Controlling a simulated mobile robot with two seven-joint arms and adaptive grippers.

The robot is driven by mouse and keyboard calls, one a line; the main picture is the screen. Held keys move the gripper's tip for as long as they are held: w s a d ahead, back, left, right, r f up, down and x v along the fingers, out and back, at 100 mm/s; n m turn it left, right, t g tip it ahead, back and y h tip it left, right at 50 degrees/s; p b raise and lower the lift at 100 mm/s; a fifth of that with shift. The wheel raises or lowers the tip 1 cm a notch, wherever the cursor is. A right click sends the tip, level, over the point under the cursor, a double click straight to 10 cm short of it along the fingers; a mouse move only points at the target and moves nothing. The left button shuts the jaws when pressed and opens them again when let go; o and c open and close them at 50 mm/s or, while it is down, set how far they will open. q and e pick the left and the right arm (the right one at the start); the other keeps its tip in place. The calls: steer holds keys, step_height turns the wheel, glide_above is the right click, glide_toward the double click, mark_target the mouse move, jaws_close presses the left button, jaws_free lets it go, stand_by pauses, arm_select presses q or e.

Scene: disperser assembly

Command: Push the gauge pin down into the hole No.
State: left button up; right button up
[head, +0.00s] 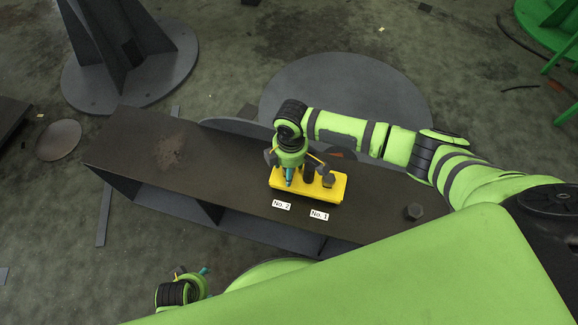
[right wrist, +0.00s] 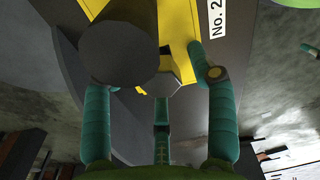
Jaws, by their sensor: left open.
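The yellow block (head: 337,190) lies on the dark bench, with white labels No. 2 (head: 281,204) and No. 1 (head: 319,215) in front. A dark upright cylinder (head: 308,173) stands on it; a grey bolt-like piece (head: 328,181) is at its right. My right gripper (head: 289,180) points down over the block's left part. In the right wrist view its teal fingers (right wrist: 160,85) are spread around a grey hexagonal top (right wrist: 165,84); contact is unclear. A big dark round end (right wrist: 120,54) covers the left fingertip. Which piece is the gauge pin, I cannot tell. My left gripper (head: 194,273) is open and empty at lower left.
The dark bench top (head: 140,150) is clear on its left side. A round grey plate (head: 345,90) lies behind the bench. My right arm crosses over the bench's right side.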

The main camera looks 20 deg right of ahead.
step_height(320, 180, up, 12)
steer(key=shift+d, duration=0.25)
stand_by(0.4)
stand_by(0.4)
